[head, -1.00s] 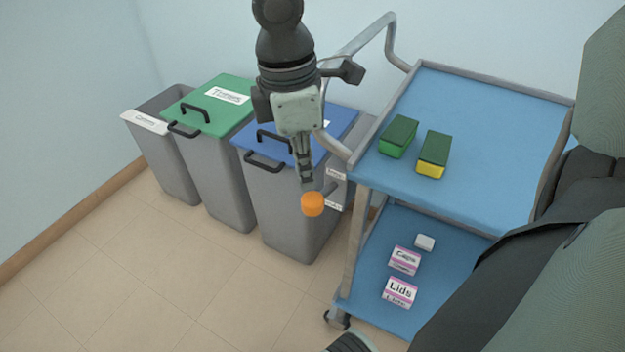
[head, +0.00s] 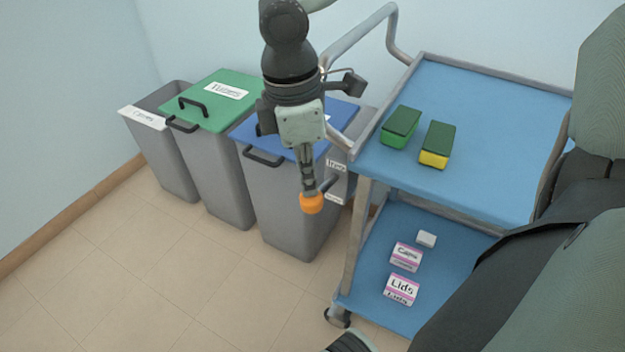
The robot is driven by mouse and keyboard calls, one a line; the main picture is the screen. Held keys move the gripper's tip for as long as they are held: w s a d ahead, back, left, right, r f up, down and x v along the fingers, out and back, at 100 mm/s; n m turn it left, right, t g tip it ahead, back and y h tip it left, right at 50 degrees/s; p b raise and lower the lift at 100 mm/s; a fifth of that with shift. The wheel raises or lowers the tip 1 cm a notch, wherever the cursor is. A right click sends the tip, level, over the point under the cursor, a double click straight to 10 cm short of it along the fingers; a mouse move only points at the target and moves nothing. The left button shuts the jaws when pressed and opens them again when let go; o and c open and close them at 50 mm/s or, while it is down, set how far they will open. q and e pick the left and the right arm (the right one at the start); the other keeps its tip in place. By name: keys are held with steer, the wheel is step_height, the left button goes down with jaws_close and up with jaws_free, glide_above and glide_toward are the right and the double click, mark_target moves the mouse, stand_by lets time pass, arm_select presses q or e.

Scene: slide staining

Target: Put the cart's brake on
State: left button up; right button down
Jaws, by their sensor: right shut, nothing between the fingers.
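The cart (head: 357,230) is a grey-framed trolley with blue shelves. An orange knob (head: 312,204) on a short grey lever (head: 329,185) sticks out from the cart's left side, beside a plate with two small labels (head: 337,166) too small to read surely. My right gripper (head: 309,192) points down with its fingers shut and empty. Its fingertips are at the top of the orange knob and overlap it in the picture; I cannot tell if they touch. My left gripper is not in view.
Green-lidded (head: 215,106) and blue-lidded (head: 270,141) bins and an open grey bin (head: 163,150) stand left of the cart. Two sponges (head: 401,127) lie on the top shelf; labelled boxes (head: 402,289) lie below. The floor at front left is clear.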

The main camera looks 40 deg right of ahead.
steer(key=shift+f+b, duration=1.2)
steer(key=shift+f, duration=0.75)
steer(key=shift+w+a+r+p, duration=0.1)
steer(key=shift+a+r+p, duration=0.1)
steer(key=shift+r+p, duration=0.15)
steer(key=shift+w+a+r+p, duration=0.2)
steer(key=shift+w+a, duration=0.1)
steer(key=shift+a, duration=0.3)
steer(key=shift+w+a+r+p, duration=0.1)
steer(key=shift+w+a+p, duration=0.15)
steer(key=shift+a, duration=0.3)
step_height(320, 180, up, 12)
steer(key=a, duration=0.1)
steer(key=shift+w, duration=0.35)
